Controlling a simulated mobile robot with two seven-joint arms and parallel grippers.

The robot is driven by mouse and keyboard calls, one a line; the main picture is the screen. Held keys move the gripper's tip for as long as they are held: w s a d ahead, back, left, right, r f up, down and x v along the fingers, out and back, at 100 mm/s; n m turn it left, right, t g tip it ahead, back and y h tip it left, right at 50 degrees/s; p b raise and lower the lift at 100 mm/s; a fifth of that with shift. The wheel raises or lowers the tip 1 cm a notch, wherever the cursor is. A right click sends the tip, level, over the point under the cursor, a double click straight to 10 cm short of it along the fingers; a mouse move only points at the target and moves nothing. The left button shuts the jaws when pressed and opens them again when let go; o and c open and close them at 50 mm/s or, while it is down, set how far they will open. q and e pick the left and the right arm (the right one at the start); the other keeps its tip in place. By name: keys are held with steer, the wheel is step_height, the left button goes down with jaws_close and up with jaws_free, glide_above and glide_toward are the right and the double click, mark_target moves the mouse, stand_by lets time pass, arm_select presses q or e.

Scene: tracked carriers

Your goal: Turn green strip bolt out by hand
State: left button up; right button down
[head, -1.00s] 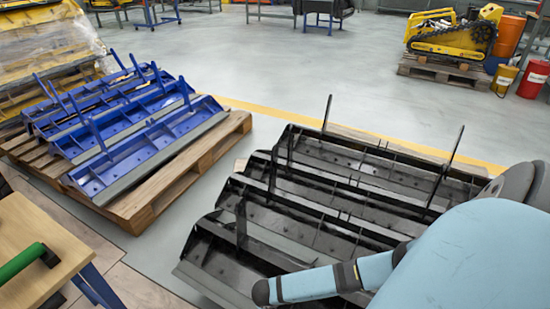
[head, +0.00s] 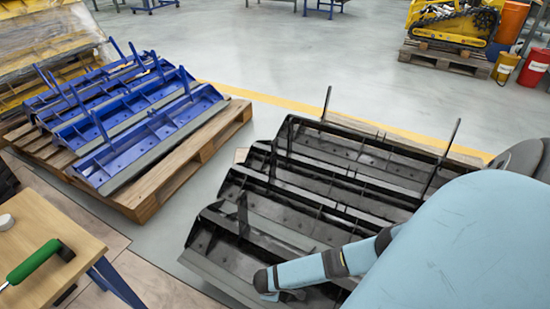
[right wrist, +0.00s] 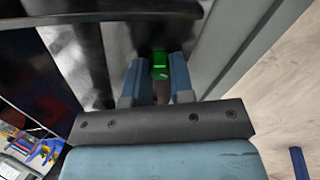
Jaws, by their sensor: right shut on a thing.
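The green strip bolt (right wrist: 160,65) shows in the right wrist view as a small bright green head against a dark surface. My right gripper (right wrist: 160,73) is shut on it, with one blue-grey finger on each side. The lower part of the bolt and its seat are not clear. In the head view my right arm reaches over the front of the black carrier panels (head: 300,240). My left gripper is in neither current view.
Blue panels (head: 150,140) lie on a wooden pallet (head: 165,195) at the left. A wooden bench (head: 75,225) at the lower left bears a green-handled tool (head: 35,260). Thin upright posts rise from the black panels. Open floor lies beyond.

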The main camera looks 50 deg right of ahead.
steer(key=shift+r+n+p, duration=0.2)
steer(key=shift+n+p, duration=0.4)
steer(key=shift+n, duration=0.3)
steer(key=n+p, duration=0.1)
steer(key=n, duration=0.5)
steer(key=shift+f+p, duration=0.1)
steer(key=shift+p, duration=0.25)
steer(key=shift+f+n, duration=0.1)
steer(key=shift+n, duration=0.9)
